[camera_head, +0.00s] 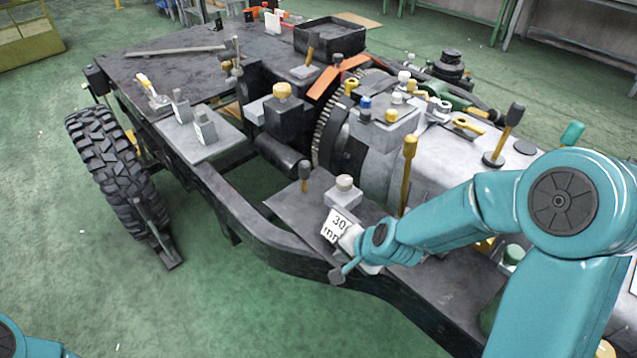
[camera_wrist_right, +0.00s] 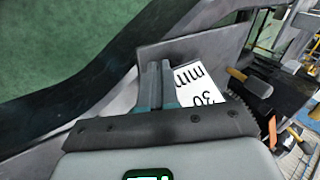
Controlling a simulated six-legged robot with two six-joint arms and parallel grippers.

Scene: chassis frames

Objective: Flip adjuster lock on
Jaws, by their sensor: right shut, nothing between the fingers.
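I cannot tell for sure which part is the adjuster lock. A short black-handled lever (camera_head: 304,176) stands upright on the dark plate beside the frame rail in the head view. A white card marked "30 mm" (camera_head: 336,227) is close to my right gripper (camera_head: 345,268), which is over the near edge of the chassis. In the right wrist view my right gripper (camera_wrist_right: 156,86) is shut and empty, with the card (camera_wrist_right: 200,85) just right of its fingers. A tan-and-black handle (camera_wrist_right: 250,82) is beyond the card. My left gripper is out of view.
A grey block with a pale knob (camera_head: 344,190) stands behind the card. A tall yellow-topped lever (camera_head: 408,160) and the gearbox casing (camera_head: 375,165) rise behind my right arm. Green floor (camera_head: 250,305) is open at the near side.

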